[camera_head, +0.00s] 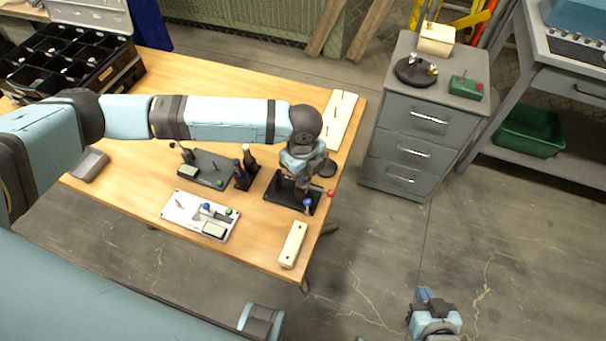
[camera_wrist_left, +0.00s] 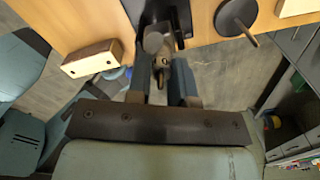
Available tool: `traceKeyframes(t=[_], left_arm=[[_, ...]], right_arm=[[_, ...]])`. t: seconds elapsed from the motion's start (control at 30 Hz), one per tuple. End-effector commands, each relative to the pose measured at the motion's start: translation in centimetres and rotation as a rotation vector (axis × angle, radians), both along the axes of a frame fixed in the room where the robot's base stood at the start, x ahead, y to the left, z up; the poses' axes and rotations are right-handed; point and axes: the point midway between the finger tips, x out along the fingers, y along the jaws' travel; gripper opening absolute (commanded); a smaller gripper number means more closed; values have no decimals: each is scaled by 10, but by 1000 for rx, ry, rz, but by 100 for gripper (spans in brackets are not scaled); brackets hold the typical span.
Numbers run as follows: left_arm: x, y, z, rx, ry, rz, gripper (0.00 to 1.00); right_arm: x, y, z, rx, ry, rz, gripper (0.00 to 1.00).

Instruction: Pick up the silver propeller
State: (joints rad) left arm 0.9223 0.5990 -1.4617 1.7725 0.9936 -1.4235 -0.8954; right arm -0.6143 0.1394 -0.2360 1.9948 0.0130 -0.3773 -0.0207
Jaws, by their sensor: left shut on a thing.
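My left gripper (camera_head: 300,190) points down over a black base plate (camera_head: 318,197) near the right end of the table. In the left wrist view, its fingers (camera_wrist_left: 165,85) are closed on a small silver-grey metal part (camera_wrist_left: 162,62). The part is mostly hidden, and I cannot tell whether it is the silver propeller. A silver piece (camera_head: 412,59) and a gold piece (camera_head: 433,70), too small to identify surely, sit on a round black stand (camera_head: 408,75) on the grey drawer cabinet. My right gripper (camera_head: 432,310) is at the bottom right, away from the table; its fingertips are unclear.
The wooden table (camera_head: 262,255) also bears a white panel (camera_head: 185,208), a dark panel (camera_head: 205,160), dark bottles (camera_head: 248,160), a pale block (camera_head: 292,245) and a black compartment box (camera_head: 120,75). A green control box (camera_head: 466,88) stands on the cabinet (camera_head: 395,115). Floor between is clear.

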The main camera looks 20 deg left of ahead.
Motion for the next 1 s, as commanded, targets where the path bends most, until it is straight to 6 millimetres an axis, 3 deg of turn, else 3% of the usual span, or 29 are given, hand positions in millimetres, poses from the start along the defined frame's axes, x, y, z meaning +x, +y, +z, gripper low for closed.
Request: traceKeyframes(t=[0.27, 0.47, 0.67, 1.0], left_arm=[[0, 0, 3, -1, 0, 0, 0], [0, 0, 23, -1, -2, -1, 0], [0, 0, 61, -1, -3, -1, 0], [0, 0, 149, -1, -3, 0, 0]], right_arm=[[0, 0, 0, 0, 0, 0, 0], [0, 0, 0, 0, 1, 0, 0], [0, -1, 1, -1, 1, -1, 0], [0, -1, 1, -2, 2, -2, 0]])
